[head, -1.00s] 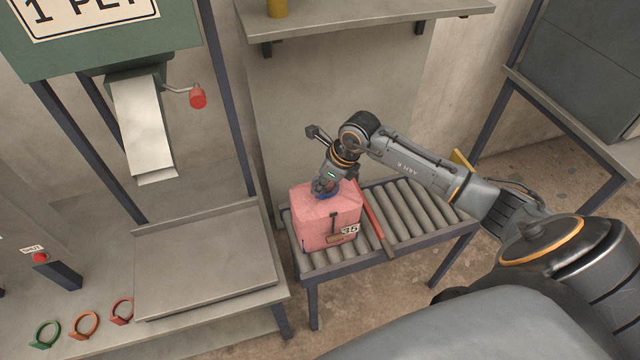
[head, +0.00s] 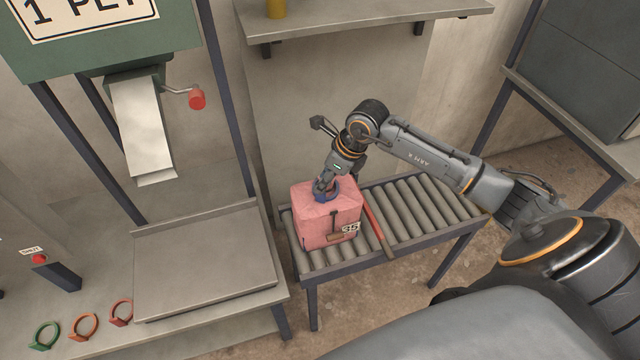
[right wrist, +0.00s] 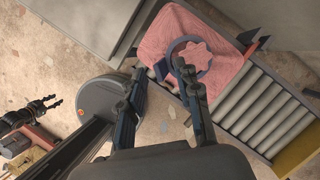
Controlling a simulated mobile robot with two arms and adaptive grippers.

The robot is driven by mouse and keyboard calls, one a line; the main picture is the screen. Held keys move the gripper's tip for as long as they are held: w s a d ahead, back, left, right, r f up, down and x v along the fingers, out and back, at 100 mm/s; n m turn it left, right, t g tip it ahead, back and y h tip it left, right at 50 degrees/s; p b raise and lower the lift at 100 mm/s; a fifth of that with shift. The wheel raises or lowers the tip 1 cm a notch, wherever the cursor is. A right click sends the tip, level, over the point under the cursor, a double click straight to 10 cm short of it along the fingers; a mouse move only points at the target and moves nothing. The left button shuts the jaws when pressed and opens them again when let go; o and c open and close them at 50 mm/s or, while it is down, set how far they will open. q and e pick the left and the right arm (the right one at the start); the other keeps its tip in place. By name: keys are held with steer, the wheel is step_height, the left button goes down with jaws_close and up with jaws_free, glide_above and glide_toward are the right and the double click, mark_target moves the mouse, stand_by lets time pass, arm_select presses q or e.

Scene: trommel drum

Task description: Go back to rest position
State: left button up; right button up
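My right gripper (head: 326,181) is just above the top of the pink box (head: 330,224), which sits on the roller conveyor (head: 345,263). A blue ring (head: 329,193) lies on the box top.
Green, orange and red rings (head: 84,326) lie on the bench near a grey plate (head: 205,262). A shelf (head: 360,22) is behind the conveyor. The rollers right of the box are free.

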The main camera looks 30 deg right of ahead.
steer(key=v, duration=0.8)
steer(key=shift+r, duration=0.3)
